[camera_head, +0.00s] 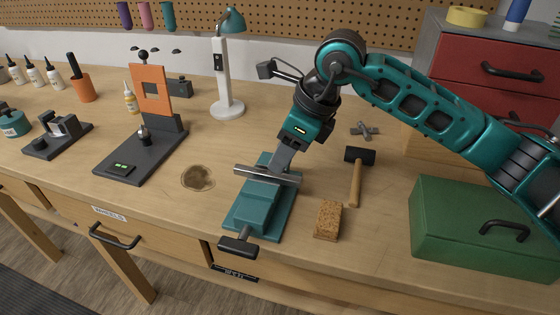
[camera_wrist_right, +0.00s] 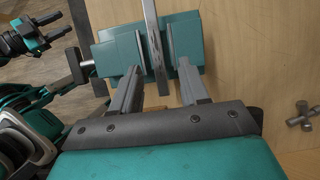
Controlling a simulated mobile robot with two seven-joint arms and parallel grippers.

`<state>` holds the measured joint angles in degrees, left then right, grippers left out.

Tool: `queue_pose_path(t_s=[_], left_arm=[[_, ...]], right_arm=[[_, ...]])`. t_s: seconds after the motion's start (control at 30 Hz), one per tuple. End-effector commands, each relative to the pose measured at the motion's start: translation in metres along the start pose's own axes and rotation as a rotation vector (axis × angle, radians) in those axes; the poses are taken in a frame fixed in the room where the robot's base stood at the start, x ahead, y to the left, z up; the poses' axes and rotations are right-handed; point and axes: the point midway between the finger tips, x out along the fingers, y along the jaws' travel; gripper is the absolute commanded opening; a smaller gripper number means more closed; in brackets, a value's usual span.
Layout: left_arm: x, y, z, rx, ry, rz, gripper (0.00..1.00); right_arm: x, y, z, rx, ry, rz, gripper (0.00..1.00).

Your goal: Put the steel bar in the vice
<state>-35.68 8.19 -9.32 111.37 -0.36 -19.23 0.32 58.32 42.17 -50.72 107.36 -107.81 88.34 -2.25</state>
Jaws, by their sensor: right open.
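The steel bar (camera_head: 266,175) lies level across the top of the teal vice (camera_head: 256,206), at its jaws. In the right wrist view the bar (camera_wrist_right: 152,40) runs along the gap between the grey jaw plates of the vice (camera_wrist_right: 120,52); whether they touch it I cannot tell. My right gripper (camera_head: 280,170) is above the bar's far side. In the right wrist view its fingers (camera_wrist_right: 158,90) stand apart, one on each side of the bar's near end, with clear gaps. What looks like my left gripper (camera_wrist_right: 62,26) shows at the upper left there, its prongs apart.
A hammer (camera_head: 356,175), a cork block (camera_head: 328,220) and a green toolbox (camera_head: 480,225) lie right of the vice. A lamp (camera_head: 226,70) and an orange-plated stand (camera_head: 150,90) are to the left.

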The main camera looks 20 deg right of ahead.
Motion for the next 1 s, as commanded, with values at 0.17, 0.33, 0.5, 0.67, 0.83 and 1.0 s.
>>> queue_pose_path(t_s=[0.17, 0.33, 0.5, 0.67, 0.83, 1.0], left_arm=[[-0.001, 0.000, 0.003, -0.001, -0.006, 0.001, 0.43], [-0.001, 0.001, 0.004, -0.001, -0.008, 0.001, 0.43], [-0.001, 0.001, 0.004, -0.001, -0.009, 0.001, 0.43], [-0.001, 0.001, 0.004, -0.001, -0.009, 0.001, 0.43], [-0.001, 0.001, 0.004, -0.001, -0.009, 0.001, 0.43], [-0.001, 0.001, 0.004, -0.001, -0.009, 0.001, 0.43]], right_arm=[[-0.043, 0.000, -0.001, -0.001, 0.005, -0.001, 0.43], [-0.073, 0.001, -0.002, 0.000, 0.007, 0.002, 0.43], [-0.090, 0.001, -0.002, 0.001, 0.009, 0.004, 0.43], [-0.094, 0.001, -0.002, 0.001, 0.010, 0.006, 0.43], [-0.093, 0.001, -0.002, 0.001, 0.011, 0.006, 0.43], [-0.093, 0.001, -0.002, 0.001, 0.011, 0.006, 0.43]])
